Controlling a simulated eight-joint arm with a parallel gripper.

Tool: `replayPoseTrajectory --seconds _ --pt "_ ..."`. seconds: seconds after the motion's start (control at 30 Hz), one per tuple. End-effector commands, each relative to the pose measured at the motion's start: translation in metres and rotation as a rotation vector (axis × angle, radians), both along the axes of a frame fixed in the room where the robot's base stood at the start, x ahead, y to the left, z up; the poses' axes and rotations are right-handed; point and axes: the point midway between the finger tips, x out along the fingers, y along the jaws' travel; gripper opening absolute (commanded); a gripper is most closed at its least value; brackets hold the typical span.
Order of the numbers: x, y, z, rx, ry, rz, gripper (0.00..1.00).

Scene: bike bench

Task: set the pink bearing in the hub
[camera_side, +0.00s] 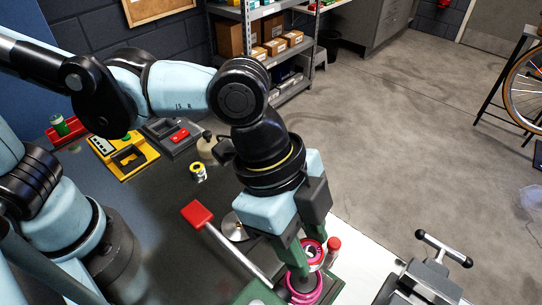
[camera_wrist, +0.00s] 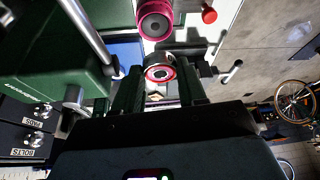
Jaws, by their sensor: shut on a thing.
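My gripper (camera_side: 304,243) points down near the bottom of the side view and is shut on the pink bearing (camera_side: 315,254), a ring with a pink rim. In the wrist view the bearing (camera_wrist: 159,74) sits between the two fingers of my gripper (camera_wrist: 160,88). The magenta hub (camera_side: 303,293) is just below the bearing in the side view, partly hidden by a finger. In the wrist view the hub (camera_wrist: 155,22) shows its dark centre at the top, apart from the bearing in the picture. The height gap between them is hard to tell.
A red-ended lever (camera_side: 197,213) slants past the gripper's left side. A red knob (camera_side: 333,244) stands close on the right. A clamp with a black T-handle (camera_side: 443,248) is at lower right. A yellow tray (camera_side: 124,158) and a small yellow-rimmed can (camera_side: 198,172) are farther back.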

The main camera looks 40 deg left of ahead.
Motion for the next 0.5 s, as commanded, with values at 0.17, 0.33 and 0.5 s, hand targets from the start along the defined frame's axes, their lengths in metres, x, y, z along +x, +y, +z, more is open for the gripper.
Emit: replayPoseTrajectory --seconds 0.17,0.33,0.5 --pt "-0.001 -0.003 -0.008 0.0 0.0 -0.007 0.04" --pt "-0.001 -0.003 -0.024 0.0 0.0 -0.006 0.04" --pt "-0.001 -0.003 -0.04 0.0 0.0 -0.005 0.04"
